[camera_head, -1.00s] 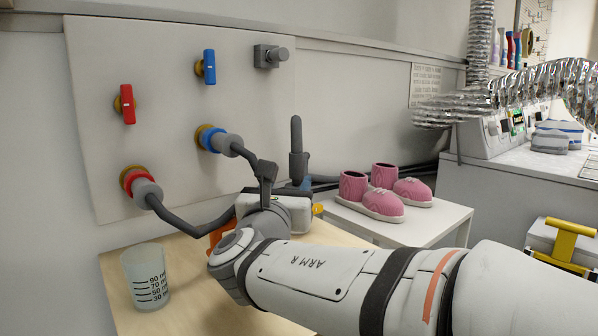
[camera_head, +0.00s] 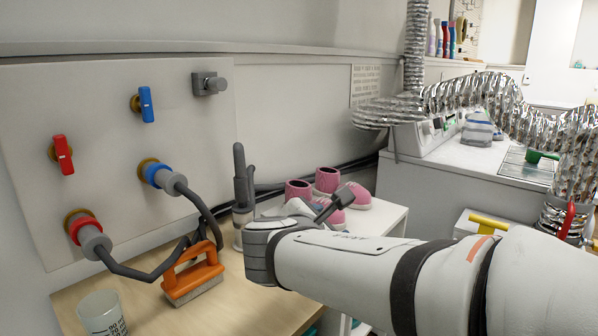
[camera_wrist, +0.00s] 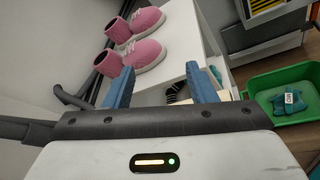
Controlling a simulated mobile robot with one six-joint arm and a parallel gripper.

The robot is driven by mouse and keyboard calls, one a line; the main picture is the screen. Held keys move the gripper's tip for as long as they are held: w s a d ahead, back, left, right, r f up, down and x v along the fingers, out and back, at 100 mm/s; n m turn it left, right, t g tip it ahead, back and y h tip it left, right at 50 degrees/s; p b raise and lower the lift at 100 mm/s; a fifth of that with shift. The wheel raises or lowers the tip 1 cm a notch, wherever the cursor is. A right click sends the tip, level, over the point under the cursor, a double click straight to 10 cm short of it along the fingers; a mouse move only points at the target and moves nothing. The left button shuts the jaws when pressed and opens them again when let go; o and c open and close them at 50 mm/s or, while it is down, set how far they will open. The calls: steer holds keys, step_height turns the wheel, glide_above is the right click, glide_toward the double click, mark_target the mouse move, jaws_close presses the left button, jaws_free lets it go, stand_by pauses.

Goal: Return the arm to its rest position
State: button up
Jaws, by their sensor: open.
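My arm reaches in from the lower right in the head view, its wrist in front of the white side table. In the wrist view my gripper (camera_wrist: 158,88) shows two blue fingers spread apart with nothing between them. Beyond the fingers are the pink shoes (camera_wrist: 137,52) on the white table (camera_wrist: 184,50). In the head view the fingers are hidden behind my own wrist.
A beaker (camera_head: 101,314) and an orange-handled brush (camera_head: 193,275) are on the wooden table (camera_head: 245,308). Hoses run from the wall panel (camera_head: 110,110) with red and blue valves. A green bin (camera_wrist: 285,95) stands on the floor at right in the wrist view.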

steer(key=s+d+r+m+g+p, duration=0.2)
steer(key=s+d+m+g+p, duration=0.5)
steer(key=d+m+p, duration=0.25)
steer(key=s+r+m+g+y+p, duration=0.1)
steer(key=s+r+m+y+p, duration=0.1)
steer(key=s+m+p, duration=0.3)
steer(key=s+d+r+m+g+y+p, duration=0.1)
steer(key=s+r+m+g+y+p, duration=0.1)
steer(key=s+m+p, duration=0.4)
steer(key=m+y+p, duration=0.1)
steer(key=m, duration=0.3)
steer(key=shift+y, duration=0.4)
steer(key=shift+c, duration=0.4)
